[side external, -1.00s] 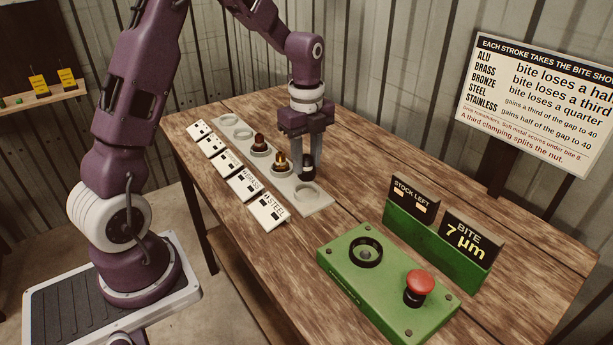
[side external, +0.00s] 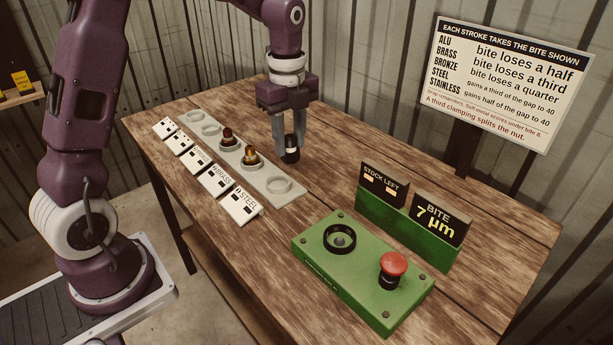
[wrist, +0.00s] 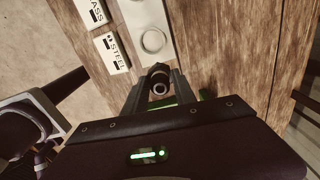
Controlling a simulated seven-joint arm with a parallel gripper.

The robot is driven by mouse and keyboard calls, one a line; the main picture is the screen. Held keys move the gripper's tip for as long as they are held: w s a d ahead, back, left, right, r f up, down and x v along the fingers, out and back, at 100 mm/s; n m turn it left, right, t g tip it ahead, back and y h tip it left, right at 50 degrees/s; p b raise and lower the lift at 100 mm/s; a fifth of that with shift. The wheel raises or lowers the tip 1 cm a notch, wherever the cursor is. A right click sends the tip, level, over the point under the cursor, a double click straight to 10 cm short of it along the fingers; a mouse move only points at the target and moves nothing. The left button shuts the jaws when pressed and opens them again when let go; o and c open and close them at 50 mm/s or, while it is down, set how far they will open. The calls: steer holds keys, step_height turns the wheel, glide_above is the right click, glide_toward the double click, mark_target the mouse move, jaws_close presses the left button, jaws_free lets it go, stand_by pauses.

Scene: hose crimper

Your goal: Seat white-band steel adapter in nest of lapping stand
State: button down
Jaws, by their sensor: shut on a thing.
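My gripper (side external: 290,146) points down and is shut on a dark adapter (side external: 292,150) with a pale band. It holds the adapter above the table, just behind the near end of the grey tray. In the wrist view the adapter (wrist: 160,80) shows end-on between the fingertips, its round bore facing the camera. The lapping stand is a green block (side external: 318,262) at the front right. Its nest (side external: 339,238) is a black ring with a small grey centre, empty and apart from the adapter.
The grey tray (side external: 296,197) has an empty near ring (side external: 279,185) and two brownish adapters (side external: 251,156) farther along. Label cards (side external: 236,199) line its left side. A red button (side external: 393,264) stands beside the nest. A green display holder (side external: 400,228) reads "BITE 7 µm".

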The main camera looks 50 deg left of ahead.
steer(key=s+d+m, duration=0.2)
steer(key=d, duration=0.7)
steer(key=s+d+m, duration=0.1)
steer(key=s+d, duration=0.1)
steer(key=d, duration=0.8)
steer(key=shift+w+a+f, duration=0.15)
steer(key=shift+f, duration=1.55)
steer(key=shift+w+a+f, duration=0.1)
steer(key=shift+f, duration=1.6)
steer(key=c, duration=0.9)
jaws_free()
step_height(320, 180, up, 7)
steer(key=shift+r, duration=0.1)
